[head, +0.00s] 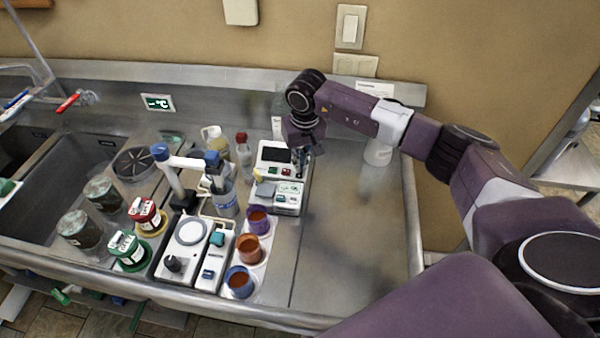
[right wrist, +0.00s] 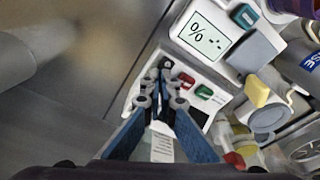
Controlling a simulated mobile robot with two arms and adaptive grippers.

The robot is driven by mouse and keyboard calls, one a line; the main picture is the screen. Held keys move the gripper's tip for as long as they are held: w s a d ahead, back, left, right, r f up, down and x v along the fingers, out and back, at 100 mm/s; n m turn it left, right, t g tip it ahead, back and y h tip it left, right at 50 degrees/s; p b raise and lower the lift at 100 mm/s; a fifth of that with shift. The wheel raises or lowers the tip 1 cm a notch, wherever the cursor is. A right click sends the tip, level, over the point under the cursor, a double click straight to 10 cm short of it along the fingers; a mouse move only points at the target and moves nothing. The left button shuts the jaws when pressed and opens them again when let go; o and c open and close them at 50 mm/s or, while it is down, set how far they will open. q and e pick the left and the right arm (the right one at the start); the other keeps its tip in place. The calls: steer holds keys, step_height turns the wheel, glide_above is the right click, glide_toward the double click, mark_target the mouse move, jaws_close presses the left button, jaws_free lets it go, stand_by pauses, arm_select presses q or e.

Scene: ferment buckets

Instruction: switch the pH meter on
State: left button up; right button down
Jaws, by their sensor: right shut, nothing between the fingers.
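A white bench meter with a dark, blank screen (head: 276,155) stands at the back of the steel counter. I take it to be the pH meter, though I cannot read its label. In the right wrist view it has a red button (right wrist: 187,80) and a green button (right wrist: 204,92), and its dark screen (right wrist: 198,116) is partly behind a finger. My right gripper (head: 297,168) is over this meter's right side, fingers shut and empty. In the wrist view the fingertips (right wrist: 165,76) are beside the red button. I cannot tell whether they touch the meter.
A second meter (right wrist: 205,35) with a lit percent display stands right in front. Bottles (head: 242,147), a blue-jointed stand (head: 181,185), a balance (head: 187,240), colored cups (head: 249,250) and lidded jars (head: 128,250) crowd the left.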

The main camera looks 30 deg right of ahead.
steer(key=shift+s+f, duration=0.1)
steer(key=shift+f, duration=0.2)
steer(key=shift+r, duration=0.15)
steer(key=shift+r+p, duration=0.35)
steer(key=shift+r, duration=0.55)
steer(key=shift+r+p, duration=0.95)
steer(key=shift+r, duration=1.6)
